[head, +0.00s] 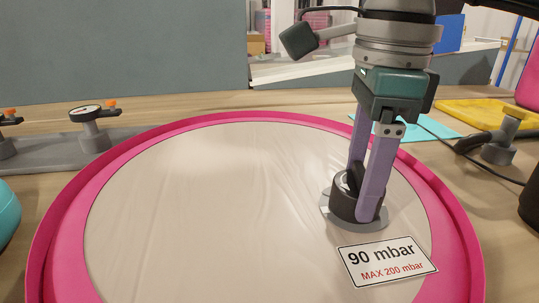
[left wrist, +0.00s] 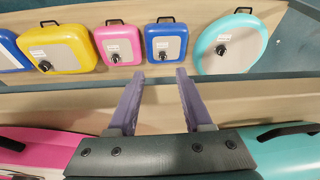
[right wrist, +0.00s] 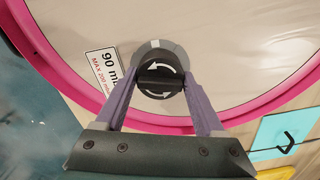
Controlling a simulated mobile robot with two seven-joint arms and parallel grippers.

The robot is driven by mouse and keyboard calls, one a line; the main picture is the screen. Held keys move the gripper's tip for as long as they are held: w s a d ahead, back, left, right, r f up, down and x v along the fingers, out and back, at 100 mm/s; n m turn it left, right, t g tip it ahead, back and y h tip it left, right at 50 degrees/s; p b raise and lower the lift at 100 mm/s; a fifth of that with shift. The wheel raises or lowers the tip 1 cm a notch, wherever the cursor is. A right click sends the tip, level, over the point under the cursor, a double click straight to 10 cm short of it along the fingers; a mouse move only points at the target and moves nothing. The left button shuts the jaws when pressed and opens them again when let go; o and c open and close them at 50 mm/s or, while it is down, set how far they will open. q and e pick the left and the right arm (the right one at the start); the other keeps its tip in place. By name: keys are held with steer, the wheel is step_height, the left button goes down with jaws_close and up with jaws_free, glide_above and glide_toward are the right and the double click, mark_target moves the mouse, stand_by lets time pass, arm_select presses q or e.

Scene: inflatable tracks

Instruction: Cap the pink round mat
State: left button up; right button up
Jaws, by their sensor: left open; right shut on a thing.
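The large pink round mat (head: 60,215) with a pale beige top lies on the wooden table in the head view. A black cap (right wrist: 160,88) with white turning arrows sits at the grey valve disc (head: 383,220) near the mat's right side. Whether it is fully seated cannot be told. My right gripper (head: 362,200) reaches down from above, its two purple fingers closed on either side of the cap; it also shows in the right wrist view (right wrist: 160,78). My left gripper (left wrist: 160,73) is open and empty in the left wrist view, away from this mat.
A label reading 90 mbar, MAX 200 mbar (head: 387,262) lies beside the valve. Gauges (head: 92,130) stand on a grey strip at left. A yellow tray (head: 480,110) and cyan sheet (right wrist: 285,140) lie at right. Yellow (left wrist: 62,48), pink and blue mats line the left wrist view.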

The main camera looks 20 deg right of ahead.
steer(key=o, duration=1.3)
step_height(320, 180, up, 10)
steer(key=shift+s+p, duration=0.15)
steer(key=shift+p, duration=0.3)
